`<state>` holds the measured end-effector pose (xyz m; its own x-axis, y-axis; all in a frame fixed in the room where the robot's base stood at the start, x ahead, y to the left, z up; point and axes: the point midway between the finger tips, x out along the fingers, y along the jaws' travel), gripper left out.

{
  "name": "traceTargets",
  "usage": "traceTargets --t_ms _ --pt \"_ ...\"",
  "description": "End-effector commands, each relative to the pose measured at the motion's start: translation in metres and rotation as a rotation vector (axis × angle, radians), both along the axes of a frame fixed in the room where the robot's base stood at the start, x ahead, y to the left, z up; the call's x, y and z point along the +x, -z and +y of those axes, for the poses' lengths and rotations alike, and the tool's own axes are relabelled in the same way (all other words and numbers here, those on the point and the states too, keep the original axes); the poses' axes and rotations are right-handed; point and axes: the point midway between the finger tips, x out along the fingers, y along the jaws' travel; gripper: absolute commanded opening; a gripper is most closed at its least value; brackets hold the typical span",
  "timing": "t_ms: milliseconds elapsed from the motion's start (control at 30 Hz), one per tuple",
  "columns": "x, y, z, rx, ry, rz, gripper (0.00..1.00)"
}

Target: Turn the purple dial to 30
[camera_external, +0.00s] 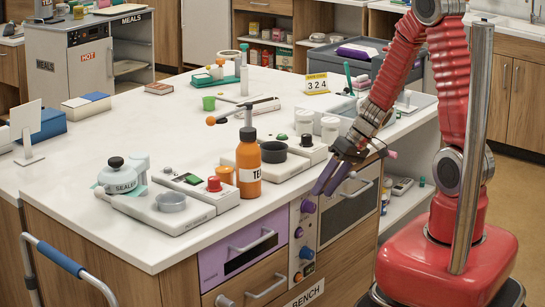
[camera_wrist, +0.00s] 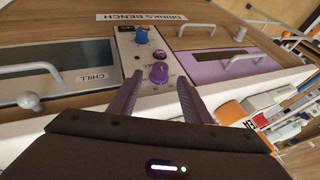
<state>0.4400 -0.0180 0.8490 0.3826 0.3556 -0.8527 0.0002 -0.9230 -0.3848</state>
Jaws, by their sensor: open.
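The purple dial (camera_external: 308,206) is a round knob on the narrow pale control panel (camera_external: 302,240) at the bench front. In the wrist view the purple dial (camera_wrist: 159,73) sits near the middle, on the panel with small markings too small to read. My gripper (camera_external: 324,192) has two purple fingers pointing down toward the panel, a little right of and above the dial. In the wrist view my gripper (camera_wrist: 160,80) is open, with one finger on each side of the dial. I cannot tell whether either finger touches it. The dial's setting is not readable.
A blue dial (camera_wrist: 142,36) is on the same panel. A purple drawer (camera_external: 243,252) is left of it, and a dark-windowed door (camera_external: 348,212) with a handle is right. An orange bottle (camera_external: 249,165) and several appliances stand on the white benchtop (camera_external: 75,205).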

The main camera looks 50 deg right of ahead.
Motion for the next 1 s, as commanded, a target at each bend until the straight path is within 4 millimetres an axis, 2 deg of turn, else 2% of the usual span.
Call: traceTargets --t_ms 533,967,1000 --pt "0.019 0.043 0.018 0.0 0.0 0.001 0.44" --pt "0.022 0.048 0.02 -0.001 0.0 0.0 0.44" --pt "0.022 0.048 0.02 -0.001 0.0 0.0 0.42"
